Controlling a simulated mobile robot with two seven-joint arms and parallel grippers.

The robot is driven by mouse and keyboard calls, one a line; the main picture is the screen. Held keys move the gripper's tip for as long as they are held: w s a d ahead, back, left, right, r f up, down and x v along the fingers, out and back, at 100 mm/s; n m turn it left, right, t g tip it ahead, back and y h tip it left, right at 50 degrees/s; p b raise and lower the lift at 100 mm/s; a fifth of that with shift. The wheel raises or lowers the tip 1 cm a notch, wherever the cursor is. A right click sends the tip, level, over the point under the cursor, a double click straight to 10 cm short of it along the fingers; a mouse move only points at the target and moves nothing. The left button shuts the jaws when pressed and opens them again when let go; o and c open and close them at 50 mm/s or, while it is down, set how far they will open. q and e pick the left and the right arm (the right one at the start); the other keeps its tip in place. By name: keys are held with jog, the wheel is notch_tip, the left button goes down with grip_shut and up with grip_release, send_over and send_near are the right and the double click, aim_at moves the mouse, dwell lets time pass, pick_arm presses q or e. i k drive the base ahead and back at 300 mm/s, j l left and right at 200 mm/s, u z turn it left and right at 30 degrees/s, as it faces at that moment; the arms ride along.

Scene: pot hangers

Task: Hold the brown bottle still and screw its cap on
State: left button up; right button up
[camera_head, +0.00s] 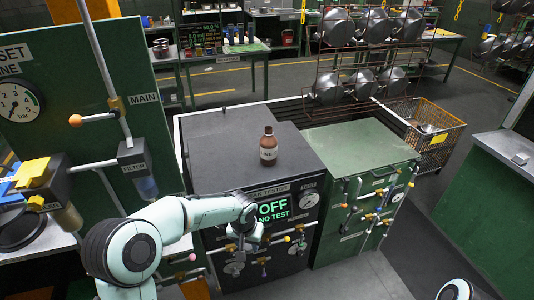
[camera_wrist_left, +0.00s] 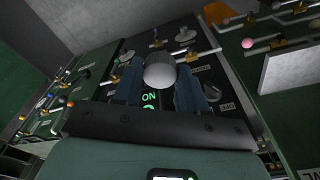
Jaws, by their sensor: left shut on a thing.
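The brown bottle (camera_head: 268,152) with a pale label stands upright on top of the dark cabinet (camera_head: 222,150) in the head view. Its top looks brown; whether a separate cap sits on it is too small to tell. My left gripper (camera_head: 243,246) is at the cabinet's front panel, below and in front of the bottle and apart from it. In the left wrist view its two bluish fingers (camera_wrist_left: 160,92) are shut on a round grey knob (camera_wrist_left: 160,70) on that panel. My right gripper is out of view.
A panel display (camera_head: 274,210) reads OFF, NO TEST. Valves and handles project from the panel and from the green cabinet (camera_head: 350,135) to the right. A green board (camera_head: 80,110) with gauge and pipes stands left. A pot rack (camera_head: 360,60) and wire basket (camera_head: 432,135) are behind.

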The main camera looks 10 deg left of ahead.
aim_at(268, 142)
jog(key=u, duration=2)
jog(key=l+u, duration=0.1)
jog(key=k+l, duration=0.1)
jog(key=l, duration=1.05)
